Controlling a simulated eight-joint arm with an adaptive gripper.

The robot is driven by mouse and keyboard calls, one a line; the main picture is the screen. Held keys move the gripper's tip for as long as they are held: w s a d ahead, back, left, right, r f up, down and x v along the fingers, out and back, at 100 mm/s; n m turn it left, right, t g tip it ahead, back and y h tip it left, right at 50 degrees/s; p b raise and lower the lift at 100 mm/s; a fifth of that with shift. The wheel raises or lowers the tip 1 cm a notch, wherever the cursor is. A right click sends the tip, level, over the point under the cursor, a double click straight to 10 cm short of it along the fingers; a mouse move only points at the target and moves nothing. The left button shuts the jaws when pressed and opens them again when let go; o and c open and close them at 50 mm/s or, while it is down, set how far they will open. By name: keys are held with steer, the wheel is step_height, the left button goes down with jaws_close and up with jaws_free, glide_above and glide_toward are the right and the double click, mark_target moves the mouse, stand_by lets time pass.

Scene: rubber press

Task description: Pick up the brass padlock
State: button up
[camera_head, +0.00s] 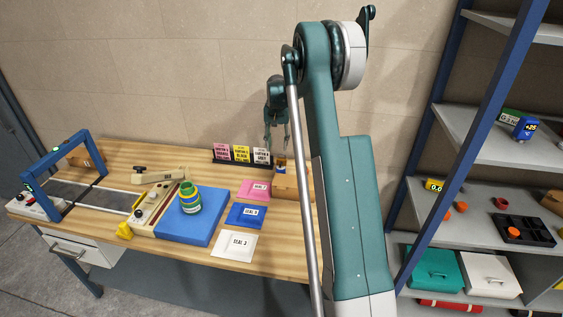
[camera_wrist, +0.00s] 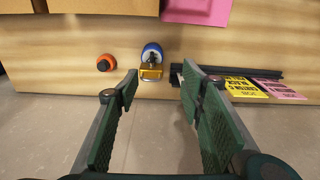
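A small gold-yellow block (camera_wrist: 151,73) that looks like the brass padlock lies near the table's wall-side edge in the wrist view. A blue rounded shape with a dark and whitish middle adjoins it; I cannot tell if that is part of it. In the head view a small blue and orange patch (camera_head: 281,168) shows at this spot, partly hidden. My gripper (camera_wrist: 160,88) is open and empty, its fingers apart on either side of the line to the padlock and not touching it. In the head view my gripper (camera_head: 277,150) hangs above the table's back edge.
An orange and black round piece (camera_wrist: 106,63) lies beside the padlock. A dark rack (camera_head: 240,160) with label cards stands on the other side. A cardboard box (camera_head: 290,187) is close by. A pink card (camera_head: 255,190) and blue mat (camera_head: 190,225) lie farther off.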

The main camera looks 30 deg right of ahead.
mark_target(281, 159)
steer(key=d+f, duration=0.1)
steer(key=f, duration=0.1)
steer(key=w+d+f, duration=0.1)
steer(key=d+f, duration=0.1)
steer(key=shift+d+p, duration=0.25)
steer(key=shift+p, duration=0.05)
steer(key=shift+f, duration=0.1)
steer(key=shift+f, duration=1.2)
steer(key=shift+f, duration=0.1)
steer(key=shift+w+a+f+p, duration=0.1)
steer(key=shift+f+p, duration=0.55)
steer(key=shift+f, duration=1.85)
steer(key=shift+c, duration=0.2)
steer(key=c, duration=0.8)
steer(key=shift+r, duration=0.1)
